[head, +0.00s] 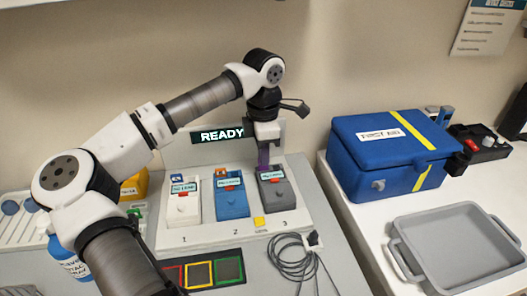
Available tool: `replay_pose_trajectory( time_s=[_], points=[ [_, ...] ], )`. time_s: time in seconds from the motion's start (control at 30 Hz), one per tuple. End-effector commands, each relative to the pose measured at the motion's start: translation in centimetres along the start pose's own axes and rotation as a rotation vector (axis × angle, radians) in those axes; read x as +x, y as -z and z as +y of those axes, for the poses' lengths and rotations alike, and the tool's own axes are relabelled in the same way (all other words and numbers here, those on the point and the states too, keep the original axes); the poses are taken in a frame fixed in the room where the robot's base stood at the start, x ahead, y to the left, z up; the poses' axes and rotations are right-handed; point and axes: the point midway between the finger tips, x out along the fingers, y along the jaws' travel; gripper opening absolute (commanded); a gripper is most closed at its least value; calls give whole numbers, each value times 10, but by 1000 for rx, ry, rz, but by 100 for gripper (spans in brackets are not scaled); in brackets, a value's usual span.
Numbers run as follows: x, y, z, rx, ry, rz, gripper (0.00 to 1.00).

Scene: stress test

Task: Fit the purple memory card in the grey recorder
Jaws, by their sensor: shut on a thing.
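My gripper (264,142) points down above the back end of the grey recorder (281,195). It is shut on the purple memory card (263,158), which hangs upright below the fingers. The card's lower end is at the recorder's top edge in the picture. I cannot tell whether it touches the recorder or is inside its slot. The grey recorder stands at the place marked 3 on a white stand, at the right of the row. Its slot is hidden by the card or too small to see.
A white recorder (183,207) and a blue recorder (232,200) stand to the left, with small coloured pieces at their tops. A READY sign (222,134) is behind. A black cable (292,262) lies in front. A blue first aid box (385,172) and grey tray (465,250) are right.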

Motion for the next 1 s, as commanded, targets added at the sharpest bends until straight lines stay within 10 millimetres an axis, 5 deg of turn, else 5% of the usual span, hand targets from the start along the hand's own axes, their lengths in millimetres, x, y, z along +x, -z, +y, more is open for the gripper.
replay_pose_trajectory(
  time_s=[1.0],
  points=[
    [8, 0, 0, 0, 0, 0, 0]
  ],
)
